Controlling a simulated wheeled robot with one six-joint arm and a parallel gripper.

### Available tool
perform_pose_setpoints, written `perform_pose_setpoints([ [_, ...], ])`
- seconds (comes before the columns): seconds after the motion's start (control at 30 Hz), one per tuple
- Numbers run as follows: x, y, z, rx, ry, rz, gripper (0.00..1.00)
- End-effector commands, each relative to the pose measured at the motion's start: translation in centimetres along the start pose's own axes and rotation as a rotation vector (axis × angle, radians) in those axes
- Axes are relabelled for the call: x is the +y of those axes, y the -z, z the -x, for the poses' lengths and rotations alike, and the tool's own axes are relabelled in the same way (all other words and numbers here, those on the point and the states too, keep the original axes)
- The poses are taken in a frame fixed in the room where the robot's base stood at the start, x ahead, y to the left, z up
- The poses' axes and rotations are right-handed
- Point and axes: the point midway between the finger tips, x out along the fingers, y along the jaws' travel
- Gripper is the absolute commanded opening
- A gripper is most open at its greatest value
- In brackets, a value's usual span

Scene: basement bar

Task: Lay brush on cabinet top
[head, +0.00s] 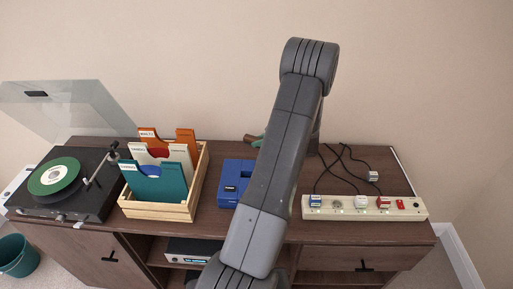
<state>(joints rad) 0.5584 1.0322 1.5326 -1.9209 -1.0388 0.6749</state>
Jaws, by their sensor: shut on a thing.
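The cabinet (230,232) has a dark brown wooden top, with turntable, crate and power strip standing on it. A small brown and green thing (253,140) shows at the back of the top, just left of my arm. It may be the end of the brush, but most of it is hidden behind my arm. My arm rises across the middle of the view and bends down again behind itself. My gripper is hidden behind the arm, so its fingers and their hold do not show.
A turntable (90,200) with a raised clear lid stands at the left. A wooden crate (160,210) holds record sleeves. A blue object (232,180) lies beside my arm. A power strip (340,214) with plugs and black cables (343,165) occupies the right. Bare top shows behind the strip.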

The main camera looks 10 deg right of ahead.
Motion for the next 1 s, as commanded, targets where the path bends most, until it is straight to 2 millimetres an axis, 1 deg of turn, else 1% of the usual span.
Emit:
perform_pose_setpoints([
  [0.3, -0.1, -2.9, -2.1, 0.0, 0.001, -0.002, 0.02],
  [0.67, 0.0, -3.3, -2.4, 0.0, -0.001, 0.0, 0.02],
  [0.7, 0.0, -3.4, -2.4, 0.0, -0.001, 0.0, 0.27],
  [0.77, 0.0, -3.3, -2.4, 0.0, -0.001, 0.0, 0.39],
  [0.8, 0.0, -3.3, -2.4, 0.0, -0.001, 0.0, 0.47],
  [1.0, 0.0, -3.3, -2.4, 0.0, -0.001, 0.0, 0.47],
])
